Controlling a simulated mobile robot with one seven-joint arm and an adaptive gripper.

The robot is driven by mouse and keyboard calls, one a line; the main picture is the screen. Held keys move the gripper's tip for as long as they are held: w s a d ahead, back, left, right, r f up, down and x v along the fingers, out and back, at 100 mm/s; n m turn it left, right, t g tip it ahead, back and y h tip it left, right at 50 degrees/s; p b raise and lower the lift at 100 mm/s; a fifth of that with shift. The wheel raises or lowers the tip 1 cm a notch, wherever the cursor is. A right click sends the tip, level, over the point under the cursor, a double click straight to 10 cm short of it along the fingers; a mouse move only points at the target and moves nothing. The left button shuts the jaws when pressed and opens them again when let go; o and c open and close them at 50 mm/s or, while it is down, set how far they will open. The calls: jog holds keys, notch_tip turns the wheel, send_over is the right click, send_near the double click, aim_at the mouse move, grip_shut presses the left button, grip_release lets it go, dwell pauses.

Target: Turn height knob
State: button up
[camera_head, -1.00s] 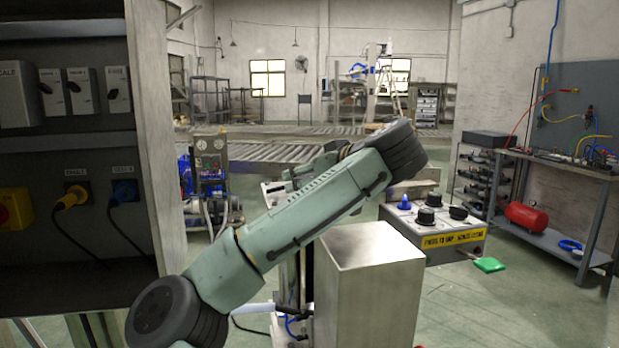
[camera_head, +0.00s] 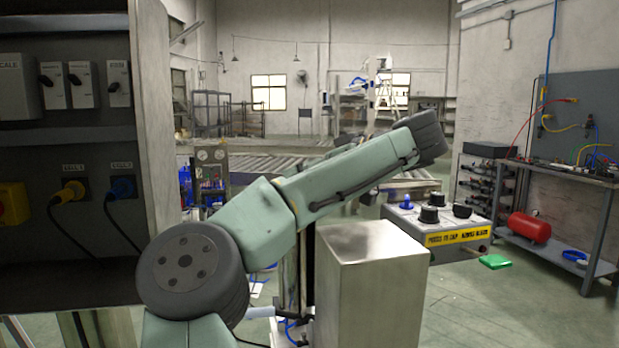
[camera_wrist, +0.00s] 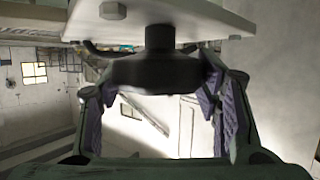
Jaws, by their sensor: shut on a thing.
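In the wrist view, a black round knob (camera_wrist: 155,71) on a short dark stem sits against a pale plate (camera_wrist: 190,18) with a hex bolt beside it. My gripper (camera_wrist: 158,84) reaches toward the knob from below in the picture. Its two purple-padded fingers are at the knob's left and right edges, shut on it. Any marking on the knob is not visible. In the head view my arm stretches up to the right and its end hides behind its own links, so the held knob cannot be made out there.
A control box (camera_head: 455,238) with several black knobs and a yellow label stands right of my arm. A metal block (camera_head: 370,285) stands in front. An electrical cabinet (camera_head: 70,225) is close on the left. A workbench (camera_head: 560,172) stands right; the right floor is mostly clear.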

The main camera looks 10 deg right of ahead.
jog(key=o, duration=1.2)
jog(key=shift+c, duration=0.2)
notch_tip(320, 180, up, 10)
